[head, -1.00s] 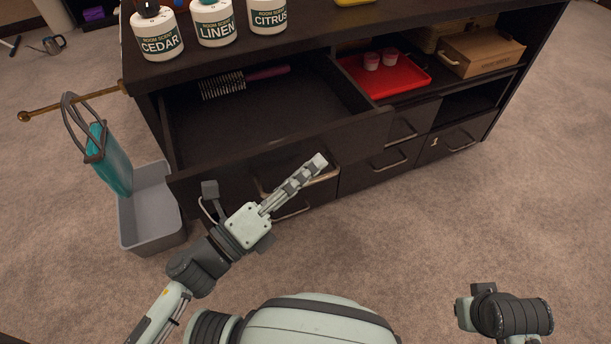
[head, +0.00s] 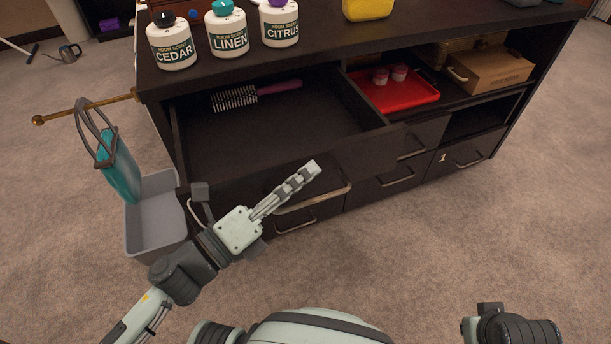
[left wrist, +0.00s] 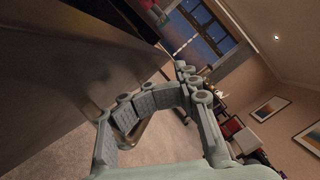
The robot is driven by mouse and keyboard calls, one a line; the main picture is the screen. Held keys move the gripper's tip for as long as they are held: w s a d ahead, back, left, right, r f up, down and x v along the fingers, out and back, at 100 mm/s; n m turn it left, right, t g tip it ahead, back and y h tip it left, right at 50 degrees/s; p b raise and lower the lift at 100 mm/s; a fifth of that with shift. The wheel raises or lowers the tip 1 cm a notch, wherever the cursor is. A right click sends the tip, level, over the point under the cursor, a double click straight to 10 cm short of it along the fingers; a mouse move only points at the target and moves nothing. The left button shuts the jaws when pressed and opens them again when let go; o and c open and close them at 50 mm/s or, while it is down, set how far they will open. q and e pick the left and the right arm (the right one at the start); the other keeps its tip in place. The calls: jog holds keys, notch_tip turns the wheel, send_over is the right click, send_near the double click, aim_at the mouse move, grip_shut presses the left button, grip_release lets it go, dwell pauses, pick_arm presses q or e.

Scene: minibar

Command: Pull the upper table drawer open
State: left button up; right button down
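The upper drawer (head: 350,160) of the dark cabinet stands well open, with a hairbrush (head: 236,97) inside at the back. Its bar handle (head: 325,198) is on the drawer front; a curved metal bar, apparently this handle, also shows in the left wrist view (left wrist: 130,125). My left gripper (head: 312,168) lies across the drawer front just above the handle in the head view. In the left wrist view its fingers (left wrist: 184,90) bend toward each other around a gap. I cannot tell whether they meet or touch the handle. My right gripper is out of view.
Room scent bottles (head: 228,30) stand on the cabinet top (head: 330,45). A grey bin (head: 158,215) and a hanging teal item (head: 118,170) are at the left. A red tray (head: 400,97) and a cardboard box (head: 487,72) sit on the right shelf. Carpet (head: 430,240) is clear in front.

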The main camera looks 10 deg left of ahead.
pick_arm(q)
jog(key=f+b+v, duration=0.1)
jog(key=b+v, duration=0.3)
jog(key=v, duration=0.3)
jog(key=shift+f, duration=0.2)
jog(key=shift+a, duration=0.1)
dwell(0.3)
dwell(0.6)
